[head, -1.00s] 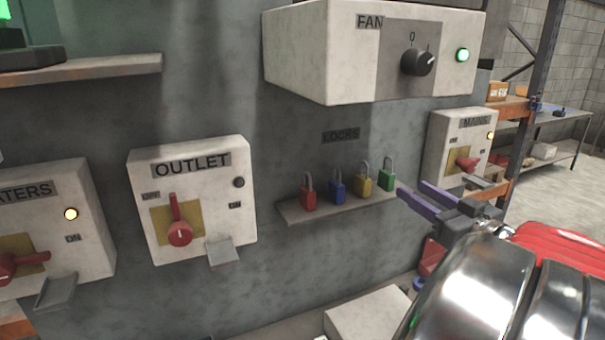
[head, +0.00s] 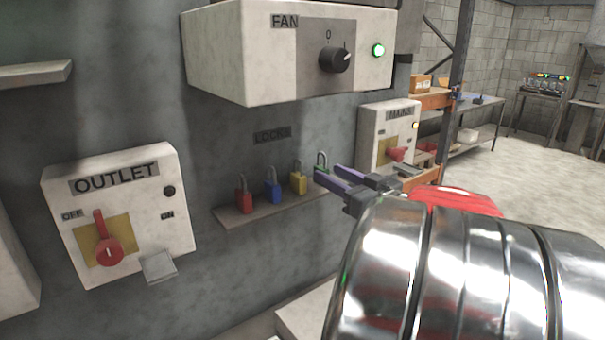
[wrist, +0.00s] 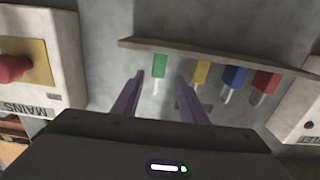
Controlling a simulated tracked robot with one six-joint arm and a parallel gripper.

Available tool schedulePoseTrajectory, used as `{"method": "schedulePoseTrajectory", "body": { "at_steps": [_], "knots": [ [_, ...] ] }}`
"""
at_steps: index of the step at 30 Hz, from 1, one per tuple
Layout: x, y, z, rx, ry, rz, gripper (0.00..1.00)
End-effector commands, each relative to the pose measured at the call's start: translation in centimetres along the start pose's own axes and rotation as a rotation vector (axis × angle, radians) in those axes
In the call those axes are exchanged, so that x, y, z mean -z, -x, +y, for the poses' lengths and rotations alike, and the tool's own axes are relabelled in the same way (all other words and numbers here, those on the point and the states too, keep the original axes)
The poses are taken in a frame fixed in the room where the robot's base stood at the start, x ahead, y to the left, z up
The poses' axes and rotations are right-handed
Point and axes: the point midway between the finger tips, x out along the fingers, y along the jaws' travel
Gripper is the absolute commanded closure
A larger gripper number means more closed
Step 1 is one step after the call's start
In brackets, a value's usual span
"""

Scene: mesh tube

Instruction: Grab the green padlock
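The green padlock (head: 321,163) stands at the right end of a small wall shelf (head: 262,208) under the LOCKS label. Its lower part is hidden behind a finger of my gripper in the head view. My gripper (head: 328,172) is open, with two purple fingers pointing at the padlock. In the wrist view, which is upside down, the green padlock (wrist: 159,66) hangs from the shelf edge between and just beyond the fingertips. My gripper (wrist: 160,80) holds nothing there, and both fingers look apart from the padlock.
A yellow padlock (head: 298,180) stands closest to the green one, then a blue padlock (head: 273,188) and a red padlock (head: 243,200). The FAN box (head: 250,65) juts out above. The MAINS box (head: 368,125) is to the right, the OUTLET box (head: 125,215) to the left.

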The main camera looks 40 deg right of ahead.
Motion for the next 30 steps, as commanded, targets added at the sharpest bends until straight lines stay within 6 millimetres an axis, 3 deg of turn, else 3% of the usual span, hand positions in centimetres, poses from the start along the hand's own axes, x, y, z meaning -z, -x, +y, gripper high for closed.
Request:
{"method": "schedulePoseTrajectory", "body": {
  "at_steps": [10,27,30],
  "knots": [
    [-0.1,-4.1,0.3,0.001,0.000,0.000,0.61],
    [0.0,-4.2,0.4,-0.002,0.000,0.000,0.61],
    [0.0,-4.2,0.4,-0.002,0.000,0.000,0.67]
  ]
}}
